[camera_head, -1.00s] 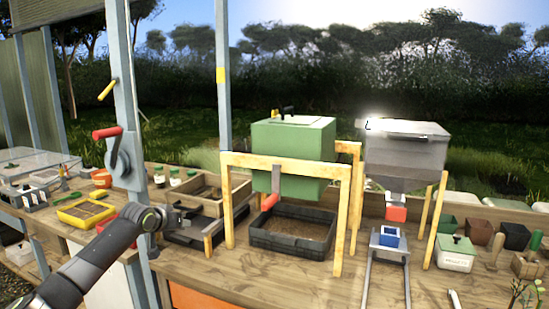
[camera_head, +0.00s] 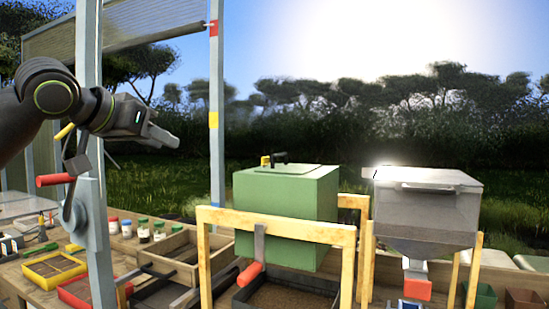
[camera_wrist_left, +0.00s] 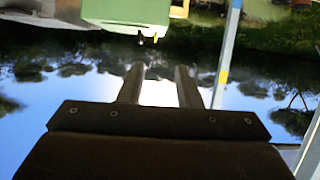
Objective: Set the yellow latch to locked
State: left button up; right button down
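A small yellow piece (camera_head: 265,160) stands beside a black handle on the lid of the green box (camera_head: 285,215). In the left wrist view a small yellow bit (camera_wrist_left: 155,38) shows at the edge of the green box (camera_wrist_left: 125,12). A yellow lever (camera_head: 64,131) sits on the grey post (camera_head: 90,190) above a red-handled crank (camera_head: 55,180). I cannot tell for sure which one is the latch. My left gripper (camera_head: 170,140) is raised in the air, right of the post and left of the green box. In the left wrist view its fingers (camera_wrist_left: 160,75) are apart and empty.
A wooden frame (camera_head: 285,227) surrounds the green box, with a dark tray (camera_head: 240,300) below. A grey hopper (camera_head: 425,215) stands to the right. A second post (camera_head: 216,150) with a yellow band rises behind my gripper. Open air lies between gripper and box.

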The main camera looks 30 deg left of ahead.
aim_at(265, 160)
jog(key=i+j, duration=0.15)
jog(key=i, duration=0.75)
